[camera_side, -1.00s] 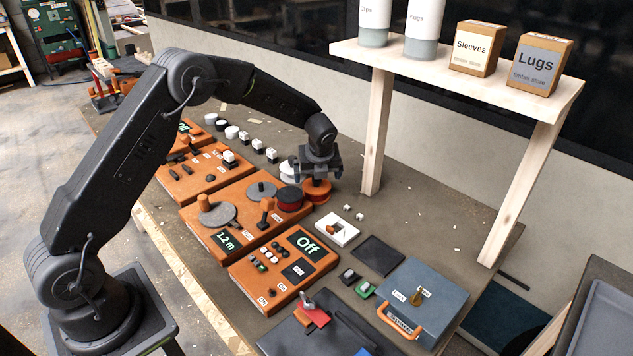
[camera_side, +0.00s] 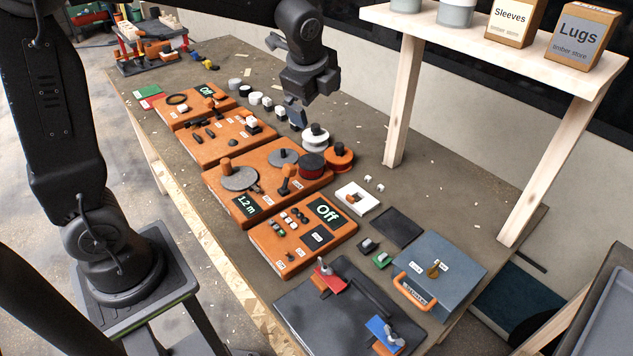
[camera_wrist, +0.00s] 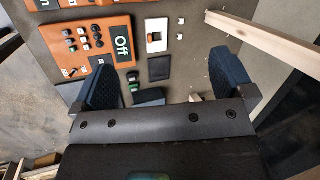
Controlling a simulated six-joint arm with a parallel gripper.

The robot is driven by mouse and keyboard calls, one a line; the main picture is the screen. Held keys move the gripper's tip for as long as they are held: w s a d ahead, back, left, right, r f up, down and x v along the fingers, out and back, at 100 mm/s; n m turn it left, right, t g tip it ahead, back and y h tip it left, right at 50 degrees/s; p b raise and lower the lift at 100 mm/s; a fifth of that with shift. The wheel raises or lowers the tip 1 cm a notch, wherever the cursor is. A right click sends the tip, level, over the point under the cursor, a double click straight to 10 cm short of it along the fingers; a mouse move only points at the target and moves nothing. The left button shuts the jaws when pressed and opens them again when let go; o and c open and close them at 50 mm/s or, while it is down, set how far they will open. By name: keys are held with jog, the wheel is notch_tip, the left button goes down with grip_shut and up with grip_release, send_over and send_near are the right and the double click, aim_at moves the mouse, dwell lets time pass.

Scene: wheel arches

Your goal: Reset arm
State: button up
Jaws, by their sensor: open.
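My gripper (camera_side: 297,112) hangs in the air above the back edge of the orange panels, near the white spool (camera_side: 315,138). In the wrist view my gripper (camera_wrist: 165,85) shows its two dark fingers spread wide, with nothing between them. The orange panel with the "Off" display (camera_side: 303,230) sits at the middle of the bench; it also shows in the wrist view (camera_wrist: 92,48). The orange panel with discs and a "1.2 m" display (camera_side: 262,203) lies just behind it.
A wooden shelf (camera_side: 475,38) on posts stands at the back right, holding boxes and jars. A blue-grey box (camera_side: 445,270) with an orange handle and a dark tray (camera_side: 335,325) with clamps lie at the front right.

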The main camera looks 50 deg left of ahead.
jog(key=s+d+r+n+t+h, duration=0.1)
jog(key=s+d+n, duration=0.1)
jog(key=s+n, duration=0.5)
jog(key=s+d+r+n+h, duration=0.1)
jog(key=s+d+n, duration=0.2)
jog(key=s+n, duration=0.5)
jog(key=s, duration=0.6)
jog(key=shift+s+t, duration=0.4)
